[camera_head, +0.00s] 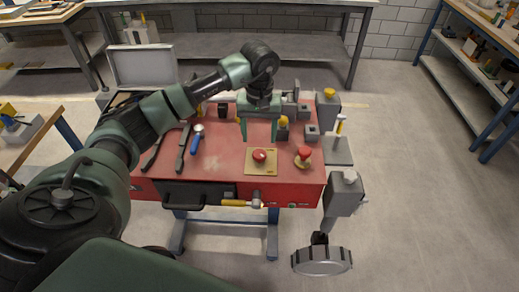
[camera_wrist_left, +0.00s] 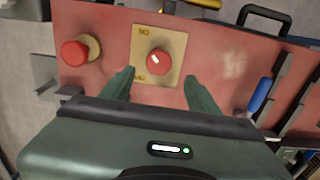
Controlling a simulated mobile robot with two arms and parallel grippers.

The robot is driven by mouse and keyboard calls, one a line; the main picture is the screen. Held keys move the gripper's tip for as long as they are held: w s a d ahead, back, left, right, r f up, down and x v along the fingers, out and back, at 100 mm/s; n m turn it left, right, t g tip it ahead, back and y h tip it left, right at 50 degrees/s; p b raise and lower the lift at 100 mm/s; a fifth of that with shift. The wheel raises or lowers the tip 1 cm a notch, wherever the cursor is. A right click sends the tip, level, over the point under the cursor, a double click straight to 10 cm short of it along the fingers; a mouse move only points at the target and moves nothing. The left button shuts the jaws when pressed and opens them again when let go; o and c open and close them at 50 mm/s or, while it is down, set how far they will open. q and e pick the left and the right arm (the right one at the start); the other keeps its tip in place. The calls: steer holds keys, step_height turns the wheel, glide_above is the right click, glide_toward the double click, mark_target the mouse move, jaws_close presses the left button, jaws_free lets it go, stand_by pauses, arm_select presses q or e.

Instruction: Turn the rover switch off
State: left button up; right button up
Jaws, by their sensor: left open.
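The rover switch appears to be the round red knob (camera_head: 259,155) on a square yellow plate near the front of the red bench top. My left gripper (camera_head: 259,138) points down just behind the knob, open and empty. In the left wrist view its fingertips (camera_wrist_left: 158,78) lie either side of the knob's near edge; contact is not visible. My right gripper is not in view.
A second red knob (camera_head: 303,153) on a round yellow base stands to the right. Dark tools and a blue-handled tool (camera_head: 197,138) lie left. A black handle (camera_head: 184,205) and yellow-handled tool (camera_head: 238,203) are at the front. A grey wheel (camera_head: 321,262) hangs front right.

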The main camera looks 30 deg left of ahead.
mark_target(260, 153)
arm_select(q)
step_height(260, 153, down, 6)
steer(key=shift+d+f+p, duration=0.1)
steer(key=shift+p, duration=0.7)
steer(key=shift+f, duration=0.4)
jaws_close()
